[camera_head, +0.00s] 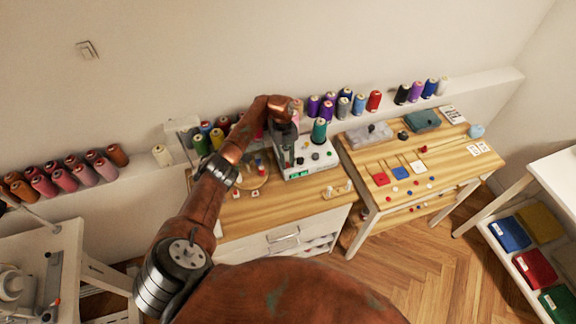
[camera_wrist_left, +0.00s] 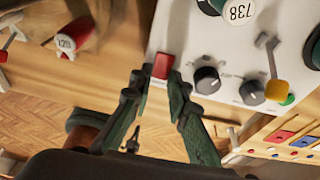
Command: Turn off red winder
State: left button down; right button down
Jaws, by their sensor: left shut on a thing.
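The winder is a white box (camera_head: 318,164) with a green spool on top, on the wooden table in the head view. Its panel (camera_wrist_left: 222,47) fills the upper right of the left wrist view, with black knobs and a red switch (camera_wrist_left: 163,65) at its corner. My left gripper (camera_wrist_left: 154,78) has its two green-and-black fingers at the sides of the red switch and is shut on it. In the head view the left gripper (camera_head: 287,155) is over the winder's left part, hiding some of it. My right gripper is not in view.
A yellow-tipped lever (camera_wrist_left: 276,88) stands on the panel right of the knobs. A red spool (camera_wrist_left: 76,37) lies near the gripper's left. A second wooden table (camera_head: 398,150) with colored pieces is to the right. Spools line the shelf behind.

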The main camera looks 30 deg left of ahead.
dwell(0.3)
pick_arm(q)
jog(key=c, duration=1.8)
grip_release()
jog(key=shift+c, duration=0.2)
jog(key=v, duration=1.2)
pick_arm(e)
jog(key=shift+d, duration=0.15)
pick_arm(q)
jog(key=shift+a, duration=0.1)
